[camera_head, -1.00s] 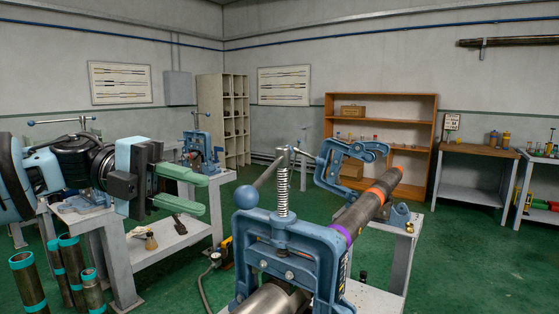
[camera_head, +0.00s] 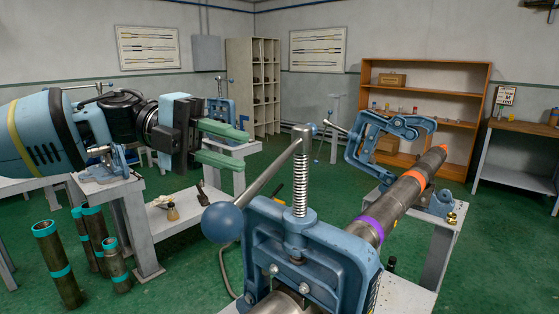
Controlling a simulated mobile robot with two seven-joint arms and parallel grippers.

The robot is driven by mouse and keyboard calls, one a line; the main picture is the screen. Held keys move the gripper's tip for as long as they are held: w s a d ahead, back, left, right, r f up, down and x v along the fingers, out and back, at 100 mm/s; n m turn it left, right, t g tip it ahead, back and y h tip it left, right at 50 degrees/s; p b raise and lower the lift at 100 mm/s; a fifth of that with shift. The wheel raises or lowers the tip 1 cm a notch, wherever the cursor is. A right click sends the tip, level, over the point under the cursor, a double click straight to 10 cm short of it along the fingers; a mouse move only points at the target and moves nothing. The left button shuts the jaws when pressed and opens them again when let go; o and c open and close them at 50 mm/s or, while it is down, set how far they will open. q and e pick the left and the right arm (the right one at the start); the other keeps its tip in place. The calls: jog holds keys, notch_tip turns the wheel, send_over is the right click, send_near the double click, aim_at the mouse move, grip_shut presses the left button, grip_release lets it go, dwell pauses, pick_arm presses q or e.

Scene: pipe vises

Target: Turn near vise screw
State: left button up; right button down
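The near vise (camera_head: 330,252) is a blue yoke on a grey stand in the lower middle of the head view. Its threaded screw (camera_head: 301,185) stands upright from the top. A slanted grey handle bar (camera_head: 262,182) crosses the screw head, with a large blue ball (camera_head: 223,222) at its lower left end. My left gripper (camera_head: 247,148) has two green fingers pointing right, with a gap between them and nothing in it. It appears left of the screw and apart from the handle. My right gripper is not in view.
A long pipe (camera_head: 395,204) with purple and orange bands runs from the near vise to a farther open blue vise (camera_head: 362,150). Short pipes (camera_head: 57,265) stand on the floor at the left. A wooden shelf (camera_head: 425,76) is at the back wall. Green floor lies open between the stands.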

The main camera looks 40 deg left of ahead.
aim_at(278, 159)
pick_arm(q)
jog(key=shift+b+x, duration=0.6)
jog(key=shift+x, duration=3.15)
jog(key=shift+w+f, duration=0.1)
grip_shut()
